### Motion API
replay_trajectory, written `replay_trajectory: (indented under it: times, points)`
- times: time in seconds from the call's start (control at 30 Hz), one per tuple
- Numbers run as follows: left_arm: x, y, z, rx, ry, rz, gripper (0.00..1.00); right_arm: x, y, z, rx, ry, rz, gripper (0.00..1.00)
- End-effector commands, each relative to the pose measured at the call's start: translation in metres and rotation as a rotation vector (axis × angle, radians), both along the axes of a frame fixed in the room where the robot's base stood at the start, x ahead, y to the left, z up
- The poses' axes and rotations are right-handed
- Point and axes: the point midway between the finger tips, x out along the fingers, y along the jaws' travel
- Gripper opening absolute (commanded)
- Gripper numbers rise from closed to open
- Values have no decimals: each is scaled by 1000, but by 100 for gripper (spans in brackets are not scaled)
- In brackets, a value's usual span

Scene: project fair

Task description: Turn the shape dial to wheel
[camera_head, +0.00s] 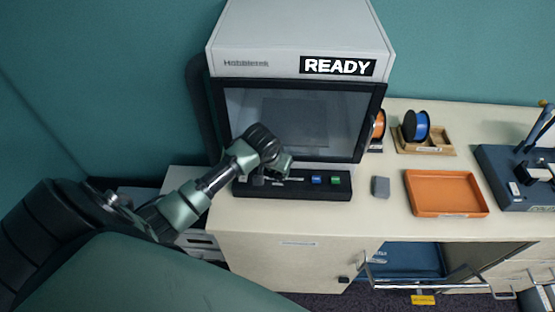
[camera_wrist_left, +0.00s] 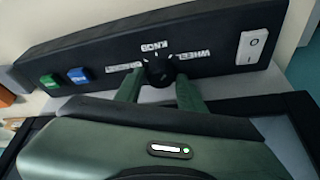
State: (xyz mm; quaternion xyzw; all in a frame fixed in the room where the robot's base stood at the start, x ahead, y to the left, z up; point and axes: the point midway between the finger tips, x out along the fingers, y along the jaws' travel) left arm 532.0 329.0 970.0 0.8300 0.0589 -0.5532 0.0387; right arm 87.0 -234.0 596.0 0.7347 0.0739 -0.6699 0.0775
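The shape dial (camera_wrist_left: 159,72) is a small black round knob on the black control panel (camera_wrist_left: 215,37) of the printer. White labels stand around it, WHEEL (camera_wrist_left: 192,56) on one side, KNOB (camera_wrist_left: 154,46) in the middle and a third partly blurred word on the other. I cannot tell clearly where its pointer is set. My left gripper (camera_wrist_left: 158,80) has its two green fingers apart, one on each side of the dial, with small gaps seeming to show. In the head view my left gripper (camera_head: 272,172) covers the dial. My right gripper is not in view.
The printer (camera_head: 300,45) shows READY on its sign. Its panel also has a blue button (camera_head: 316,180), a green button (camera_head: 335,180) and a white rocker switch (camera_wrist_left: 251,47). A grey block (camera_head: 380,186), an orange tray (camera_head: 446,193) and filament spools (camera_head: 416,125) stand to the right.

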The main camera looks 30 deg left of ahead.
Motion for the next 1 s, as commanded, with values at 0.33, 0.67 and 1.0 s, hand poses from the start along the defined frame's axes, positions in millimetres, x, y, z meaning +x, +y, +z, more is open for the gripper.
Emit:
replay_trajectory:
  times: [0.33, 0.67, 1.0]
  points:
    - [-5, -1, 11, -1, -1, 0, 39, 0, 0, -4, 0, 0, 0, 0]
    - [-24, -3, 59, 1, -3, -1, 39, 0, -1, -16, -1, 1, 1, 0]
    - [-30, -4, 72, -1, 1, 1, 39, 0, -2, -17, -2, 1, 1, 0]
